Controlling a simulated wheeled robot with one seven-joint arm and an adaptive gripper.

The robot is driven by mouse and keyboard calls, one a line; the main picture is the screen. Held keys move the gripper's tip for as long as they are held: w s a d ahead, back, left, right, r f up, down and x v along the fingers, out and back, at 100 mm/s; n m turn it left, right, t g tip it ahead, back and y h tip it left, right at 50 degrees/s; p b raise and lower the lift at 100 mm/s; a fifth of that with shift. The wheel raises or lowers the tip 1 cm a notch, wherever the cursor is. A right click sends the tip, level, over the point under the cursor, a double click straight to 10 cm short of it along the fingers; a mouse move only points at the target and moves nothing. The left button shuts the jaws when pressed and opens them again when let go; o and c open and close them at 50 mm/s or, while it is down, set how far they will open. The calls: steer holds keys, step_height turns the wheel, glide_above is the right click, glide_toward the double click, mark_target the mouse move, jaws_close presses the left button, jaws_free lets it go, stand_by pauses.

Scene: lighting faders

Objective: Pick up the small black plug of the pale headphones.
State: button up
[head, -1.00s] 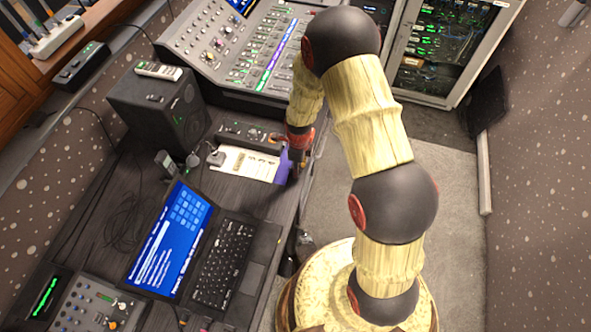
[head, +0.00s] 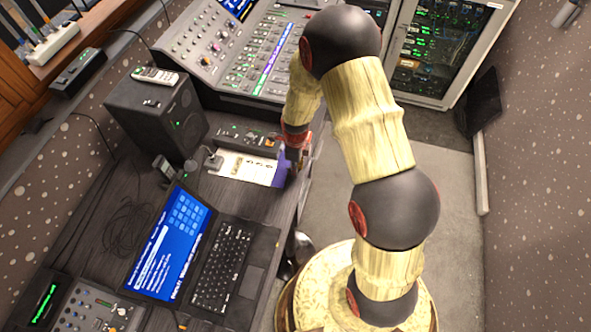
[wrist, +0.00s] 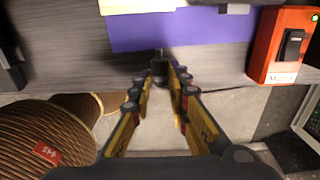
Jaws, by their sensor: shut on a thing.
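In the wrist view, the small black plug (wrist: 159,69) with a thin metal tip sits between the fingertips of my gripper (wrist: 163,80). The yellow fingers with dark and red pads are closed on it. The plug is at the desk's front edge, near a purple strip (wrist: 195,28); I cannot tell whether it touches the desk. In the head view, my gripper (head: 293,158) is at the desk edge beside the purple end of a white sheet, and the plug is too small or hidden to make out. I cannot make out the pale headphones in either view.
A red box with a black switch (wrist: 289,48) is right of the fingers. On the desk are the white sheet (head: 240,166), an open laptop (head: 220,268), a black speaker (head: 160,115) and a large mixing console (head: 240,50). Bare floor (head: 335,185) lies right of the desk.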

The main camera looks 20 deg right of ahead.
steer(key=s+d+r+p, duration=0.1)
steer(key=s+d+r, duration=0.2)
steer(key=s+r, duration=0.2)
steer(key=s+d+r+p, duration=0.1)
steer(key=s+r, duration=0.4)
steer(key=s, duration=0.5)
steer(key=shift+s+d+r+p, duration=0.2)
steer(key=shift+d+r+p, duration=0.2)
steer(key=shift+d, duration=0.5)
